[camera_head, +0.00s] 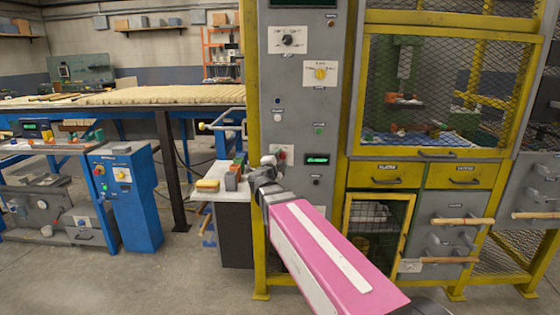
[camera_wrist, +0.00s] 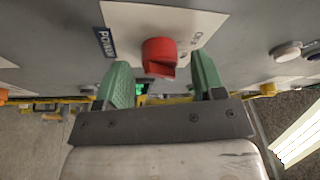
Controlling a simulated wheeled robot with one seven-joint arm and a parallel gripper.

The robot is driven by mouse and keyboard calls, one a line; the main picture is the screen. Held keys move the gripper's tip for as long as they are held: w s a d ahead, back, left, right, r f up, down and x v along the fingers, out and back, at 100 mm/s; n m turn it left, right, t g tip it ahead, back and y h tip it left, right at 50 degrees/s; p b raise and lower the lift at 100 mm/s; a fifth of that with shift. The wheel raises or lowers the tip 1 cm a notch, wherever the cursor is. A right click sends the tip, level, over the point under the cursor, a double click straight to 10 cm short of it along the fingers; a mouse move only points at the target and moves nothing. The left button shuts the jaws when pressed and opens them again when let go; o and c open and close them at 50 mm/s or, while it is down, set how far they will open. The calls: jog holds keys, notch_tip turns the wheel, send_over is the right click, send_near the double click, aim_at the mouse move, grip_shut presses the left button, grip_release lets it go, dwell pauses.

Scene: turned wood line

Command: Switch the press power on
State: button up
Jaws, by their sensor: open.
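A red rotary knob (camera_wrist: 159,52) sits on a white plate (camera_wrist: 126,20) on the grey panel. A dark blue tag on the plate reads POWER, and the small print on its other side is hard to read. My gripper (camera_wrist: 161,76) is open, with one green finger on each side of the knob and a visible gap to both. I cannot tell how deep the fingertips reach over it. In the head view my gripper (camera_head: 267,166) is at the panel (camera_head: 293,110) of the yellow-framed press and partly hides the plate there.
Other panel controls include a black knob (camera_head: 288,40), a yellow knob (camera_head: 320,73), a green button (camera_head: 319,130) and a lit green display (camera_head: 317,159). A mesh-guarded window (camera_head: 450,90) is right of the panel. A small stand (camera_head: 233,190) holding blocks is close on the left.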

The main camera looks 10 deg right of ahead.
jog(key=v, duration=1)
jog(key=shift+s, duration=0.3)
jog(key=shift+w+a, duration=0.1)
jog(key=shift+a, duration=0.1)
notch_tip(320, 180, down, 15)
jog(key=w+a+n+g+y, duration=0.2)
jog(key=w+n+g+y, duration=0.15)
jog(key=n+y, duration=1.2)
jog(key=s+d+f+n+g+h, duration=0.4)
jog(key=s+d+f+g+h, duration=0.1)
jog(key=s+d+f+g, duration=0.8)
jog(key=s+d+f, duration=0.2)
jog(key=s+f, duration=0.1)
jog(key=f, duration=0.1)
jog(key=shift+d+f+n+h, duration=0.25)
jog(key=shift+n+h, duration=0.1)
jog(key=shift+g, duration=0.25)
